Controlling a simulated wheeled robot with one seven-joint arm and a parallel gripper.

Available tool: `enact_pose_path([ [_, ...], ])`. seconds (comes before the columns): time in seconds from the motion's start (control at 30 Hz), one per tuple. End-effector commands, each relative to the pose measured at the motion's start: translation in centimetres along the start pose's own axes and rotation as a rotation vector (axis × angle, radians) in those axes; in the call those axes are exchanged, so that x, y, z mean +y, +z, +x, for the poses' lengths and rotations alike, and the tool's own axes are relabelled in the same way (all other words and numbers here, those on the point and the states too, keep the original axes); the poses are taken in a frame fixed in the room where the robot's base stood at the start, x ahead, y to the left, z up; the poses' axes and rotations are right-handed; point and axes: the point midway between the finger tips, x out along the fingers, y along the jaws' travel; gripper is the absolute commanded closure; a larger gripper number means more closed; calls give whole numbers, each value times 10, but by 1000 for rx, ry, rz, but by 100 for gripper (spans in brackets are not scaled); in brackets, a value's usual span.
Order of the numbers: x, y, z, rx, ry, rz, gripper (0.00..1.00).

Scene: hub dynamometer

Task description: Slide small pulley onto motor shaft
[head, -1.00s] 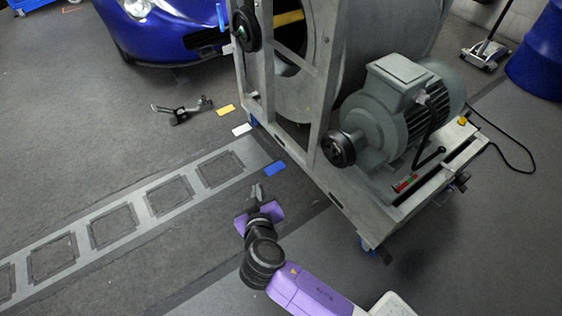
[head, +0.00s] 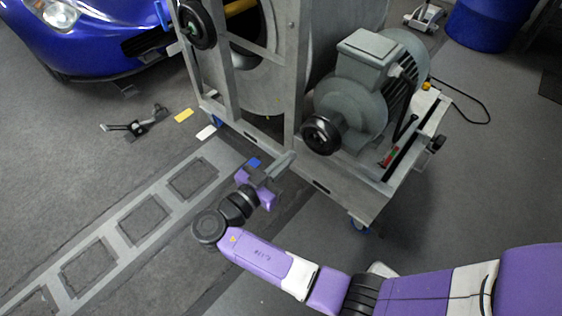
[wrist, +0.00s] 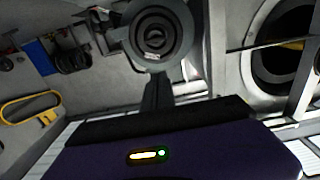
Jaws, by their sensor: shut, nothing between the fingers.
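The grey motor (head: 355,95) sits on the cart at the right. A small black pulley (head: 320,136) is at the front end of the motor, where its shaft is; the shaft itself is hidden. In the wrist view, a round black ringed face (wrist: 155,36), apparently this pulley, shows just beyond the fingertips. My gripper (head: 288,160) is shut and empty, lower left of the pulley in the head view. Its fingers show in the wrist view (wrist: 157,92). I cannot tell whether they touch the pulley.
The wheeled metal frame (head: 297,70) carries a large drum and a second black pulley (head: 196,25). A blue car (head: 100,35) stands behind at left. A black tool (head: 137,123) and small coloured cards lie on the floor.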

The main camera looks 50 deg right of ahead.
Motion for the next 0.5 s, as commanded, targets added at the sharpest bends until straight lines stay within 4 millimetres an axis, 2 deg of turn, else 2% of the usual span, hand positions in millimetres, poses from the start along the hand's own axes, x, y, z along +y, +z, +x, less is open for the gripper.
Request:
enact_pose_path([
  [0.5, 0, -1, 56, 0, 1, -3, 100],
])
